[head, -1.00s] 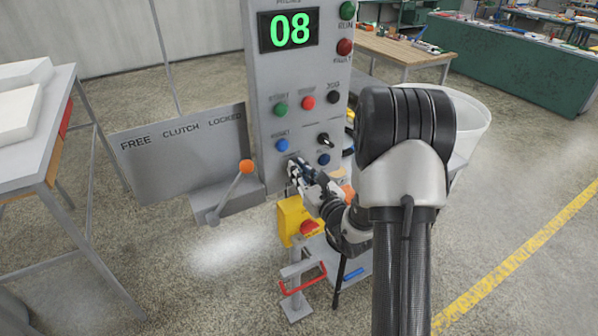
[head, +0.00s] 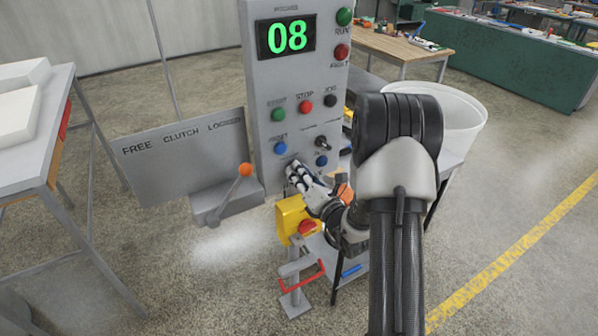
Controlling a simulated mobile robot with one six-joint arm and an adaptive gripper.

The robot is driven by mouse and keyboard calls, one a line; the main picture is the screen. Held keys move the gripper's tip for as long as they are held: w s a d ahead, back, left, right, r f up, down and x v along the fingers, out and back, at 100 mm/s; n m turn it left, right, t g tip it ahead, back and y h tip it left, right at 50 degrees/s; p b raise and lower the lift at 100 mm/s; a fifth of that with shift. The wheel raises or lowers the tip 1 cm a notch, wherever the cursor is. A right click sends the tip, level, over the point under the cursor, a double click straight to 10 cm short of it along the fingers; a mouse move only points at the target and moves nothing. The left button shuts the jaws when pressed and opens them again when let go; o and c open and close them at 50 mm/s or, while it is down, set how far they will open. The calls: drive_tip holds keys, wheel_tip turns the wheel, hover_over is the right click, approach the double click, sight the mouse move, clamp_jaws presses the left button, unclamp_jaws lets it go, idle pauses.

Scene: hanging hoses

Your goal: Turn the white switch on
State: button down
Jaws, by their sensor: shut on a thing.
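A grey control panel (head: 262,90) stands upright in the middle of the head view. My gripper (head: 292,169) is at the panel's lower left, below the blue button, with its fingers against the panel face. The fingers are shut on a small part there, which I take to be the white switch. They cover it, so I cannot see its shape or which way it is set. A black toggle switch (head: 322,143) is above and right of my fingers, apart from them.
A green 08 display (head: 288,38) and several buttons are above. A lever with an orange knob (head: 245,170) is left. A yellow box with a red button (head: 291,217) is below my gripper. A white bin (head: 452,112) stands right, behind my arm.

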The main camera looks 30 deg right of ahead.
drive_tip(key=shift+m, duration=0.4)
drive_tip(key=c, duration=1.6)
unclamp_jaws()
drive_tip(key=shift+c, duration=0.2)
drive_tip(key=s, duration=1.2)
drive_tip(key=shift+d, duration=0.25)
